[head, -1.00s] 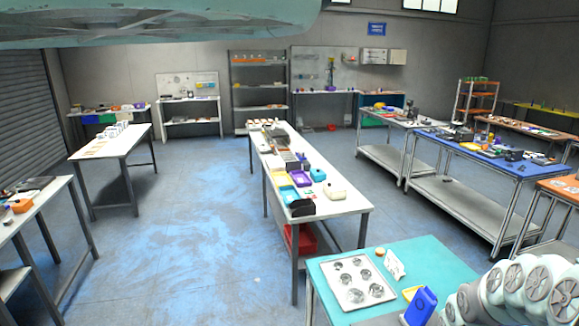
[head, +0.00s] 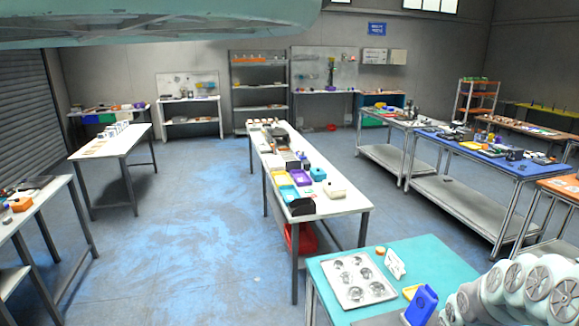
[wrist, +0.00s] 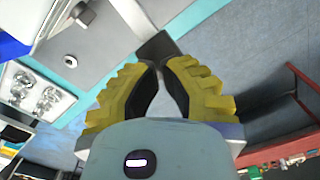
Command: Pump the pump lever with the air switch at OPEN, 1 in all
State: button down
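My gripper (wrist: 160,68) has yellow stepped fingers with black inner pads; it shows in the wrist view only. Its tips are close together at a dark grey block (wrist: 155,46), which may be the pump lever's handle. I cannot tell whether the tips hold it or only overlap it in the picture. A dark knob (wrist: 82,13) on a pale part is at the upper left of the wrist view; I cannot tell whether it is the air switch. No OPEN marking can be read. In the head view the gripper and lever are not visible.
A teal table (head: 435,262) at the lower right holds a metal plate with round recesses (head: 340,295), a white stand (head: 395,265), a yellow piece (head: 411,292) and a blue object (head: 422,305). A long white table (head: 345,203) stands beyond. Blue floor (head: 180,240) is open at left.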

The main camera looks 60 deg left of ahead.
notch_tip(320, 180, down, 9)
jog(key=b, duration=0.8)
jog(key=shift+r, duration=0.3)
notch_tip(320, 180, up, 9)
jog(key=p, duration=0.7)
jog(key=shift+r, duration=0.15)
notch_tip(320, 180, up, 4)
jog(key=p, duration=0.4)
jog(key=shift+r, duration=0.1)
